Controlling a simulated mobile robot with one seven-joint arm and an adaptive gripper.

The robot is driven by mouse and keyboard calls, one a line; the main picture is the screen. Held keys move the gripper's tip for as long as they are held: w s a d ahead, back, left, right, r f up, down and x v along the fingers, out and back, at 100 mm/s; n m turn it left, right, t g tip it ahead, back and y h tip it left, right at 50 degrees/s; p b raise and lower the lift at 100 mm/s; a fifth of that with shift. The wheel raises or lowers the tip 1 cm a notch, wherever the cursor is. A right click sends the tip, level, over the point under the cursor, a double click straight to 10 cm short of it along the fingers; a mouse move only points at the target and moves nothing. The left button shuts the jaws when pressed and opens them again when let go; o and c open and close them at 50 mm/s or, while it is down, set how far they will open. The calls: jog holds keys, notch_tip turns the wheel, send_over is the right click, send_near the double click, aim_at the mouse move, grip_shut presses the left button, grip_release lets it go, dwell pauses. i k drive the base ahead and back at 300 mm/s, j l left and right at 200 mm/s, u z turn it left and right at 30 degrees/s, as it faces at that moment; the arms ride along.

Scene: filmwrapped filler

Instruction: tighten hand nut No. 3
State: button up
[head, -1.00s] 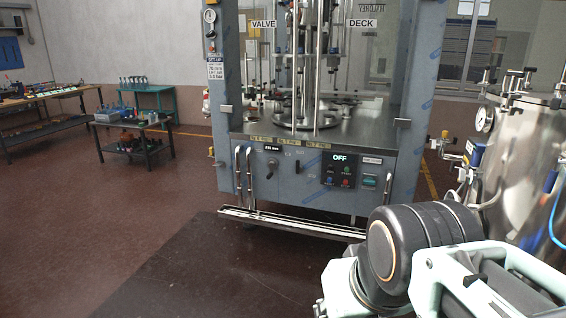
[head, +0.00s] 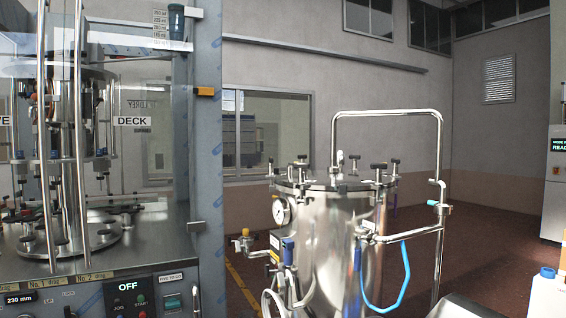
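The steel pressure vessel (head: 342,235) stands right of centre in the head view, with a flat round lid on top. Several dark hand nuts sit around the lid rim, among them a front one (head: 335,170), a right one (head: 379,167), a far right one (head: 395,162) and a left one (head: 273,168). No numbers on them can be read, so I cannot tell which is No. 3. Whether any is loose cannot be told. My gripper is not in view.
A pressure gauge (head: 282,211), a blue-handled valve (head: 288,251) and a blue hose (head: 405,275) stick out from the vessel. A tall bent steel pipe (head: 440,200) rises at its right. The filler machine (head: 205,150) fills the left. A white container (head: 545,293) stands at lower right.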

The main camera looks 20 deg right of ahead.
aim_at(379, 167)
jog(key=i+l+z, duration=0.1)
jog(key=i+z, duration=0.25)
jog(key=i, duration=0.35)
jog(key=u, duration=8.95)
